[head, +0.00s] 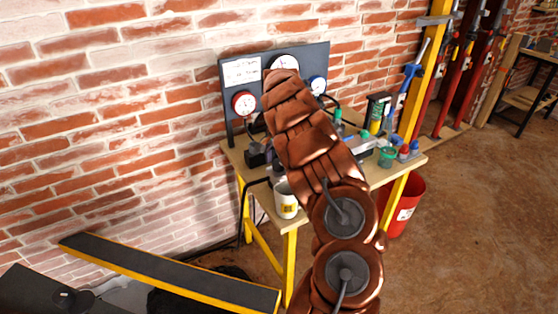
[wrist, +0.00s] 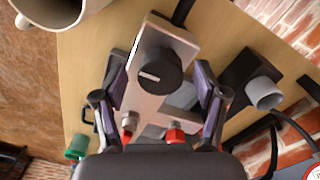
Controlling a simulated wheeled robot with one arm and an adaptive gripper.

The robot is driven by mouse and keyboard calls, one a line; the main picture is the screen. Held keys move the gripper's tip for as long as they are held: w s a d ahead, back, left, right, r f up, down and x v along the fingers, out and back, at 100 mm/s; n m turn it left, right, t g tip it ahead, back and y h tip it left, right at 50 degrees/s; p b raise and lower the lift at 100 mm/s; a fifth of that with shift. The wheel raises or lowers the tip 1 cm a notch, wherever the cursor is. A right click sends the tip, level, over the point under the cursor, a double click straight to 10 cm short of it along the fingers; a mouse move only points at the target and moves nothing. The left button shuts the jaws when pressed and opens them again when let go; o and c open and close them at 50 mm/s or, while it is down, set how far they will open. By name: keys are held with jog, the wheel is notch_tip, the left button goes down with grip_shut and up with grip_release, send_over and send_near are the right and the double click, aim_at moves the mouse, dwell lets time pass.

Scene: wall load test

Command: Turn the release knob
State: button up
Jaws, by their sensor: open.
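The release knob (wrist: 160,72) is a round black dial with a white line across it. It sits on a light grey metal unit (wrist: 150,103) on the wooden bench in the wrist view. I cannot tell the height of the fingertips over the knob. In the head view my arm hides the knob and the gripper.
A white mug (head: 286,200) stands at the bench's front left corner. A gauge panel (head: 320,62) stands at the back against the brick wall. A green cup (head: 387,156) and small bottles are on the right. A red fitting (wrist: 176,135) is near the gripper base.

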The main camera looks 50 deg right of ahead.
jog(key=shift+c, duration=0.3)
jog(key=c, duration=1)
jog(key=shift+d, duration=0.15)
jog(key=shift+c, duration=0.4)
